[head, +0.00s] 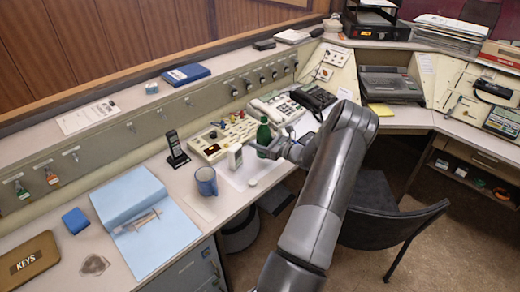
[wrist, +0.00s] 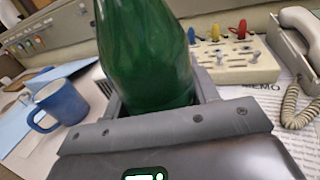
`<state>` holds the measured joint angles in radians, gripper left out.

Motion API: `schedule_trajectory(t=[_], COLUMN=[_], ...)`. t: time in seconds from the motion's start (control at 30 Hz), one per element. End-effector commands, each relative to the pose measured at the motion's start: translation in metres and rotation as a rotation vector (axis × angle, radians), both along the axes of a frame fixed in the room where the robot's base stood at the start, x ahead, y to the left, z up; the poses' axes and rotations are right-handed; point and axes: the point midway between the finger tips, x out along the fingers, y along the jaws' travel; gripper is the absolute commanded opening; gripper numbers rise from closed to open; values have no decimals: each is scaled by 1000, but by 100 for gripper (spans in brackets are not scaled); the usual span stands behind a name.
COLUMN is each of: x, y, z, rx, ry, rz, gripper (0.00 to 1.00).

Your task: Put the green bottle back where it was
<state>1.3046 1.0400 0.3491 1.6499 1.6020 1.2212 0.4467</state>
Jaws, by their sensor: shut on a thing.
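The green bottle (head: 264,132) is upright between the fingers of my gripper (head: 268,151) above the desk, beside the telephone. In the wrist view the green bottle (wrist: 147,55) fills the middle of the picture, with my gripper (wrist: 158,105) shut around its lower part. The bottle's base is hidden by the gripper, so I cannot tell whether it touches the desk.
A blue mug (head: 206,182) and a small white device (head: 235,156) stand left of the gripper. A switch panel (head: 222,137) and a cream telephone (head: 275,108) are behind. A memo sheet (wrist: 273,97) lies on the right. A chair (head: 385,225) is below the desk.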

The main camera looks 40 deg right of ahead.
Motion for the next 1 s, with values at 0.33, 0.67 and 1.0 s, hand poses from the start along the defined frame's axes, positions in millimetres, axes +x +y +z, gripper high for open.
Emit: schedule_trajectory(t=[0.33,0.67,1.0], x=[1,1,1], y=[0,0,0], z=[-36,-40,-43], rx=[1,-2,-1], ry=[-1,-1,-1], rz=[-1,-1,-1], gripper=[27,27,74])
